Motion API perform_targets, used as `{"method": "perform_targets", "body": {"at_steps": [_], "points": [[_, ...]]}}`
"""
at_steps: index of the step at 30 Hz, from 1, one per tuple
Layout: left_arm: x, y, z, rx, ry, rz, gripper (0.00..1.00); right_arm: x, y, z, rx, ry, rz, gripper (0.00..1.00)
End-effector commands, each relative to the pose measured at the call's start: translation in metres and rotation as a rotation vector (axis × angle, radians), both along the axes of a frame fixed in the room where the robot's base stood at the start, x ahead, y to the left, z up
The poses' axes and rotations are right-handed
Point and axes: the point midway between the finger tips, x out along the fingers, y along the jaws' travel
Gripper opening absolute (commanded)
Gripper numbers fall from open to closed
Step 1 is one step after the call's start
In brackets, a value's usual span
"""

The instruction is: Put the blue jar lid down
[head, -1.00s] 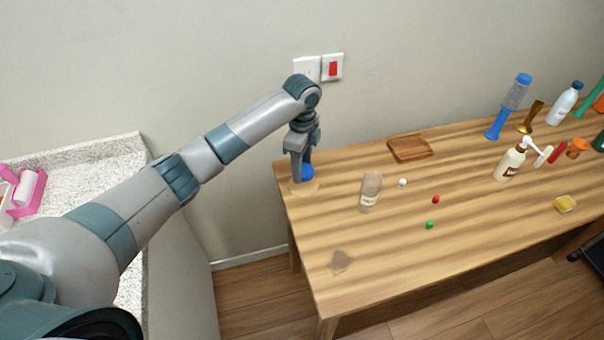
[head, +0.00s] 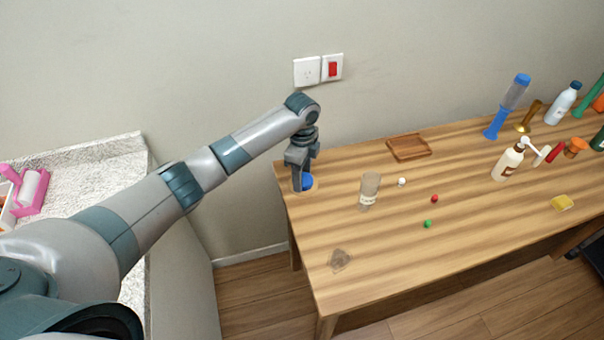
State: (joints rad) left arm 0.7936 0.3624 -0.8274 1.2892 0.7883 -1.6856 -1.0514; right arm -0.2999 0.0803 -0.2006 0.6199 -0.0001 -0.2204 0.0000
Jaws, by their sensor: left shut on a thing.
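The blue jar lid (head: 307,181) is at the far left end of the wooden table (head: 400,250), partly hidden by my gripper's fingers. My left gripper (head: 302,182) points down and is shut on the lid. The lid is at or just above a pale round piece (head: 314,187) on the table; I cannot tell whether they touch. A clear jar (head: 369,189) with a label stands upright to the right, apart from the gripper. My right gripper is not in view.
Small white (head: 402,181), red (head: 434,198) and green (head: 427,223) pieces lie right of the jar. A wooden tray (head: 409,147) lies at the back edge. Several bottles crowd the right end. The table's front left is mostly clear, except a greyish flat piece (head: 340,260).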

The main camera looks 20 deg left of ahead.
Motion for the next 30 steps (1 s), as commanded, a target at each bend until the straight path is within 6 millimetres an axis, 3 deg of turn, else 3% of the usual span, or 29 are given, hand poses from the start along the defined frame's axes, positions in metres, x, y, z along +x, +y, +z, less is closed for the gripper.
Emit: {"method": "perform_targets", "body": {"at_steps": [3, 4, 6, 20, 26, 30], "points": [[0.0, 0.0, -0.003, 0.0, 0.001, 0.0, 0.15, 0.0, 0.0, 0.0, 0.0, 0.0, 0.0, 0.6], [0.0, 0.0, -0.003, 0.0, 0.0, 0.0, 0.48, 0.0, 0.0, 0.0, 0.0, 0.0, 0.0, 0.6], [0.0, 0.0, -0.003, 0.0, 0.0, 0.0, 0.64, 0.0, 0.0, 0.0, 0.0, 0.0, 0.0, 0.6], [0.0, 0.0, 0.003, 0.0, 0.0, 0.0, 0.64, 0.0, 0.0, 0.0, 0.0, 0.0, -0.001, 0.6], [0.001, 0.0, 0.021, -0.001, -0.001, 0.0, 0.64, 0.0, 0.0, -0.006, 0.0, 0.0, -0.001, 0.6], [0.002, 0.001, 0.044, 0.0, -0.003, -0.002, 0.64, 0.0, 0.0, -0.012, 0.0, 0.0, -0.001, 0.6]]}}
